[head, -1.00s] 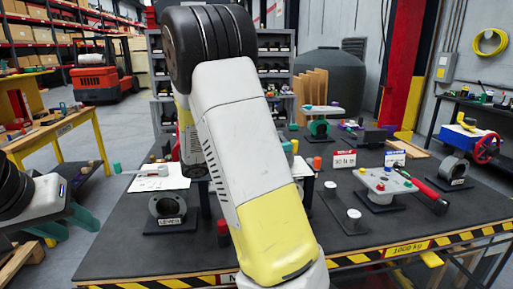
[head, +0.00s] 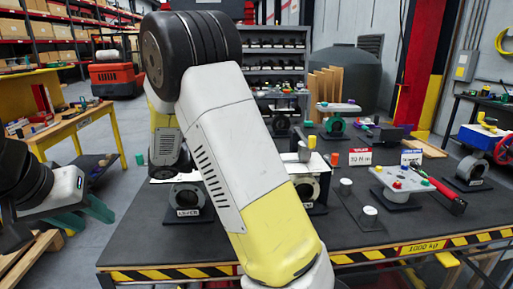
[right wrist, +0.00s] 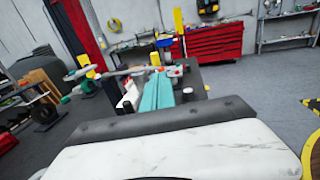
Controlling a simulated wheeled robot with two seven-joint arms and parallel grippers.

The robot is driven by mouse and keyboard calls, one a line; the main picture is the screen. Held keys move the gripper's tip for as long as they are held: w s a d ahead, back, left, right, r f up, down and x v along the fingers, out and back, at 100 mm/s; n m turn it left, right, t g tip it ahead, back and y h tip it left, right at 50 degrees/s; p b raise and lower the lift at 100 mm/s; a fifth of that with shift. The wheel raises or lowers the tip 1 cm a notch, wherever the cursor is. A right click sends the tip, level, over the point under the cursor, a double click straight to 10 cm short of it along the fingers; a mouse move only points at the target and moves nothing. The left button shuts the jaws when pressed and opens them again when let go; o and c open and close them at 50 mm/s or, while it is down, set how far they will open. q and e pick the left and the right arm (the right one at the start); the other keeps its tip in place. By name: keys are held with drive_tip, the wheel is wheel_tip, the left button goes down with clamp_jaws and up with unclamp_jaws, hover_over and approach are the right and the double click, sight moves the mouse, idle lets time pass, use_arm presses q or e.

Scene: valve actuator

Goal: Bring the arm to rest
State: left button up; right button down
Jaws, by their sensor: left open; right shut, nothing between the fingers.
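My left gripper (head: 98,190) is at the left of the head view, with teal fingers apart and nothing between them. It is over the floor, left of the dark workbench (head: 330,238) and apart from it. My right arm (head: 240,150) stands large across the middle of the head view, bent at a dark elbow joint, and hides part of the bench. Its gripper is hidden there. In the right wrist view, the teal fingers of my right gripper (right wrist: 165,92) are together and empty.
A yellow table (head: 78,122) stands left.

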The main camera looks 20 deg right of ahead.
drive_tip(key=s+d+f+m+g+y, duration=0.1)
drive_tip(key=s+f+m+y, duration=0.2)
drive_tip(key=s+y, duration=0.2)
drive_tip(key=s+d+f+m+y, duration=0.1)
drive_tip(key=s+f+m+y, duration=0.2)
drive_tip(key=s+y, duration=0.3)
drive_tip(key=s+a+r+m+t+y, duration=0.2)
drive_tip(key=a+m+t+y, duration=0.2)
drive_tip(key=a+m, duration=0.1)
drive_tip(key=s+a+r+m+t+y, duration=0.3)
drive_tip(key=a+m+t+y, duration=0.1)
drive_tip(key=a+m+y, duration=0.1)
drive_tip(key=shift+a+r+m, duration=0.15)
drive_tip(key=shift+a+m, duration=0.2)
drive_tip(key=shift+m, duration=0.05)
